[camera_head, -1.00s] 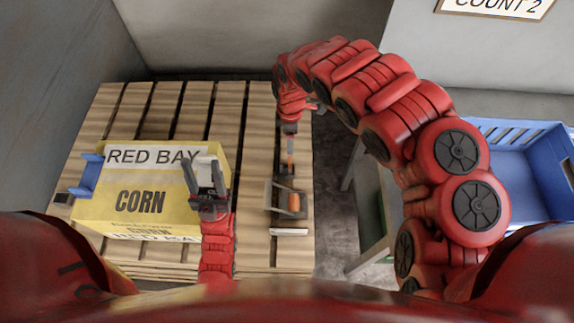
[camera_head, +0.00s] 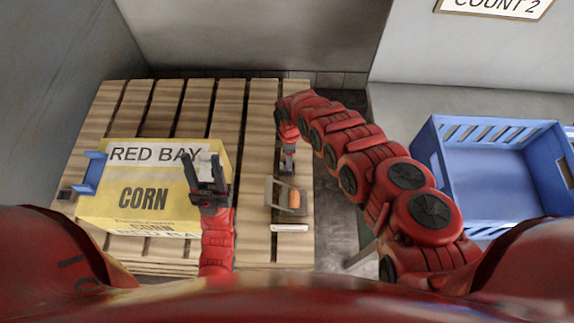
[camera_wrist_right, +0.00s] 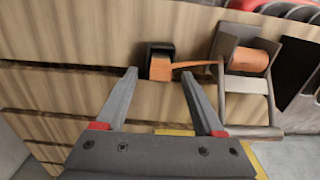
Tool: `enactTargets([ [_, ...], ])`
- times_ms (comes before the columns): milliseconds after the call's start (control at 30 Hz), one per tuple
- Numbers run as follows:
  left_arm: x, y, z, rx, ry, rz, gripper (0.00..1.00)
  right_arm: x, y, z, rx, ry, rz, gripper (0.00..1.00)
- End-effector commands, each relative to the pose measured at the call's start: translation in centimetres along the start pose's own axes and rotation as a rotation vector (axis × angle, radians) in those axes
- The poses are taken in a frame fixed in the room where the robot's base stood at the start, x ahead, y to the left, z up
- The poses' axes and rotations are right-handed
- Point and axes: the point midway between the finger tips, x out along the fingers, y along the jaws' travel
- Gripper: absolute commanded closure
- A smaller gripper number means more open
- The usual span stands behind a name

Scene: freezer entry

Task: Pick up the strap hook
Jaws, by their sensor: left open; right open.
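The strap hook (camera_wrist_right: 160,60) is a small dark block with an orange strap end, lying on the wooden pallet slats in the right wrist view. Its orange strap runs right to a grey metal ratchet (camera_wrist_right: 248,82) with an orange roll. The ratchet also shows in the head view (camera_head: 272,196). My right gripper (camera_wrist_right: 160,76) is open and empty, its fingertips just short of the hook in the picture; contact cannot be told. In the head view my right gripper (camera_head: 288,160) covers the hook. My left gripper (camera_head: 202,166) is open over the yellow box.
A yellow corn box (camera_head: 140,215) sits on the pallet (camera_head: 228,105), with a blue piece (camera_head: 90,173) at its left side. A white strip (camera_head: 289,227) lies below the ratchet. A blue crate (camera_head: 450,195) stands at the right. The pallet's far slats are clear.

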Motion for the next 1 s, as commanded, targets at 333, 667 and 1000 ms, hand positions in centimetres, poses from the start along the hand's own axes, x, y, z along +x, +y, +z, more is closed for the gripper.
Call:
enactTargets([
  [333,-1.4,0.1,0.2,0.000,0.000,0.000,0.50,3.0,0.0,-0.2,0.000,0.001,0.003,0.30],
  [667,-3.2,0.2,0.5,0.000,0.000,0.000,0.50,5.2,-0.1,-0.1,-0.001,0.000,-0.002,0.30],
  [1000,-3.1,0.1,0.5,0.000,0.000,0.000,0.50,5.1,-0.1,-0.1,0.000,0.000,-0.002,0.62],
])
